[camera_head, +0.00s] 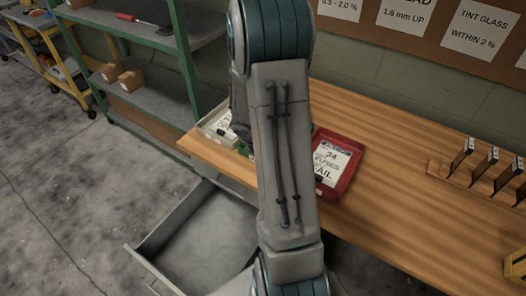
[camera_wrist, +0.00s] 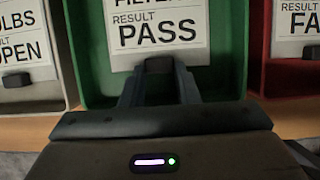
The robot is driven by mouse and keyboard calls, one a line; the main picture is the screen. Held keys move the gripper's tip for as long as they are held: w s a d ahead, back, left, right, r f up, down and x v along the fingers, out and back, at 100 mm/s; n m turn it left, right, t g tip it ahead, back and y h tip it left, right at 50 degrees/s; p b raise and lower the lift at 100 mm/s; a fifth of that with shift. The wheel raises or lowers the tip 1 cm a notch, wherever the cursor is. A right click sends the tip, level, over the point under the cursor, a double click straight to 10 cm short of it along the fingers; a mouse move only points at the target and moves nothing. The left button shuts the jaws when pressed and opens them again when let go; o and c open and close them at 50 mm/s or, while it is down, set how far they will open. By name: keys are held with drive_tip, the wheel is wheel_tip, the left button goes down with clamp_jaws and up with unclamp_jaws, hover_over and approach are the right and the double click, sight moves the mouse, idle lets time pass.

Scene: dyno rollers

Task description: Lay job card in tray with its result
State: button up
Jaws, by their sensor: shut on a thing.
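The job card (camera_wrist: 160,25), marked PASS with part of a line like "FILTERS" above, shows in the wrist view within the outline of the green tray (camera_wrist: 96,45). My gripper (camera_wrist: 159,80) is shut on the dark tab at the card's near edge. The card looks flat; I cannot tell whether it touches the tray floor. In the head view my arm hides the gripper, the held card and most of the green tray.
A pale tray (camera_head: 204,133) with an OPEN card stands left of the green one. A red tray (camera_head: 350,178) with a FAIL card (camera_head: 329,163) stands right. A rack (camera_head: 440,170) holds several upright cards at right. An open drawer (camera_head: 150,262) lies below the bench.

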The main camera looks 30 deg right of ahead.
drive_tip(key=shift+f, duration=0.2)
drive_tip(key=o, duration=1)
drive_tip(key=shift+c, duration=0.2)
drive_tip(key=shift+r, duration=0.1)
drive_tip(key=shift+r, duration=0.35)
drive_tip(key=s+a+r+m+p, duration=0.2)
drive_tip(key=a+r+m, duration=0.2)
drive_tip(key=r, duration=0.4)
drive_tip(key=s+a+r+m+p, duration=0.25)
drive_tip(key=a+r, duration=0.25)
drive_tip(key=r, duration=0.4)
drive_tip(key=s+a+r+m+y, duration=0.2)
drive_tip(key=s+a+m, duration=0.3)
drive_tip(key=m, duration=0.3)
drive_tip(key=s+a+r+m+t+y, duration=0.1)
drive_tip(key=s+a+r+m+y, duration=0.1)
drive_tip(key=s+a+r+m, duration=0.3)
drive_tip(key=s+a+m, duration=0.1)
drive_tip(key=a+m, duration=0.1)
drive_tip(key=m, duration=0.1)
